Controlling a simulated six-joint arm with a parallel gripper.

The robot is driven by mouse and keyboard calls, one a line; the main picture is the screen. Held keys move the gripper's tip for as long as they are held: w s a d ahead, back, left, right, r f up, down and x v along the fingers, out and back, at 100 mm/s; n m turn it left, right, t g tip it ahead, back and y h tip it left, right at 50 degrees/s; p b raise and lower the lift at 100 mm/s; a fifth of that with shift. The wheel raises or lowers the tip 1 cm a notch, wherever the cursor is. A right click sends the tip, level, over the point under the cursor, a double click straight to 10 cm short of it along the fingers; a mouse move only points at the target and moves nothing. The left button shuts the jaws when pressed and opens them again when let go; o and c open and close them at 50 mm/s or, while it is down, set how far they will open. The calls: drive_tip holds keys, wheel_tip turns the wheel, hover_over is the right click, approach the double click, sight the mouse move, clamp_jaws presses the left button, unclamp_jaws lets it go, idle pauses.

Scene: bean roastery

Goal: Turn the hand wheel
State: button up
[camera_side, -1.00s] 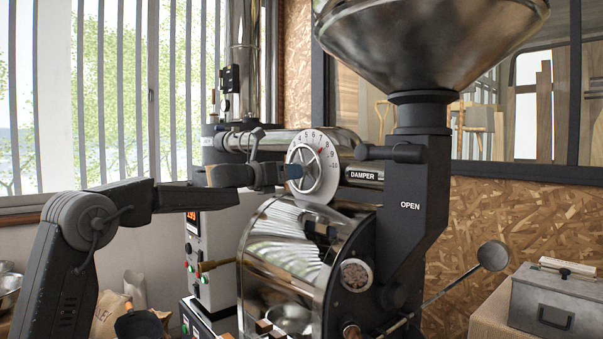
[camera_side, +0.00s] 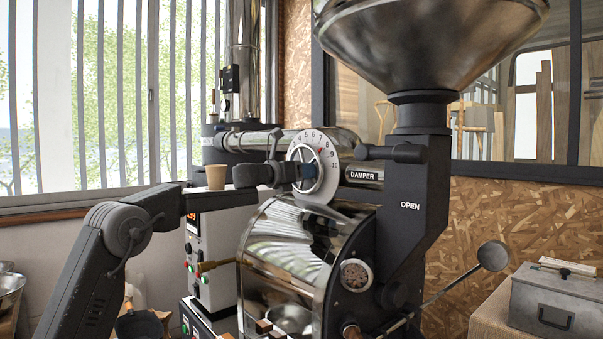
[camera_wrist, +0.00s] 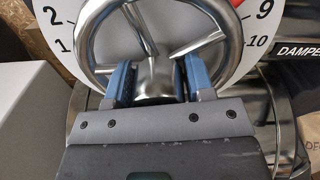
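The hand wheel (camera_wrist: 235,45) is chrome with spokes and a thick central hub (camera_wrist: 155,82). It sits in front of a white numbered dial (camera_side: 330,158) on the dark and chrome roaster. My gripper (camera_wrist: 160,78) reaches it from the left in the side view, with its blue fingertips at the wheel (camera_side: 309,172). In the wrist view one blue finger stands on each side of the hub. The fingers are spread, with a narrow gap at the right; contact on the left is hard to tell. My gripper body hides the lower rim.
A paper cup (camera_side: 217,177) stands behind my arm on the control cabinet (camera_side: 211,245). The large hopper (camera_side: 425,45) and dark chute (camera_side: 408,205) rise to the right of the wheel. The polished drum (camera_side: 285,255) lies just below my gripper.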

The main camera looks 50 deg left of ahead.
drive_tip(key=c, duration=0.9)
drive_tip(key=shift+o, duration=0.2)
drive_tip(key=shift+a+m, duration=0.1)
drive_tip(key=shift+m, duration=1.7)
drive_tip(key=o, duration=1.3)
drive_tip(key=s, duration=1.4)
drive_tip(key=shift+w, duration=0.1)
